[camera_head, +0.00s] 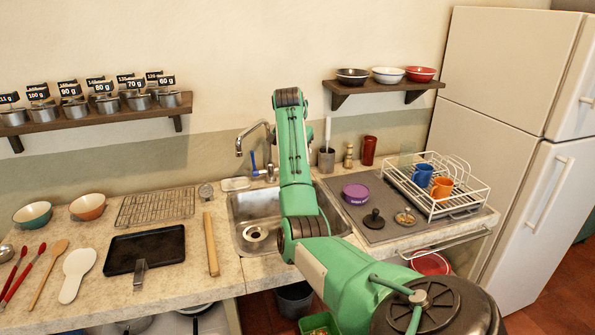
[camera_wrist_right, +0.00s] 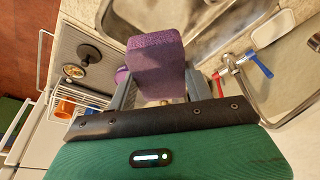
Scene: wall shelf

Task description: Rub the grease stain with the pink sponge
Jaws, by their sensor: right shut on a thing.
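In the right wrist view my right gripper (camera_wrist_right: 158,84) is shut on a purple block with a porous surface (camera_wrist_right: 154,58), which looks like a sponge. It is purple rather than pink. The block sticks out beyond the fingers, with the sink edge and counter behind it. In the head view my green right arm reaches up in front of the sink and hides the gripper and the block. I cannot make out a grease stain in either view. My left gripper is not in view.
The sink (camera_head: 255,236) lies behind my arm, with a tap (camera_head: 240,147). Shelves hang above.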

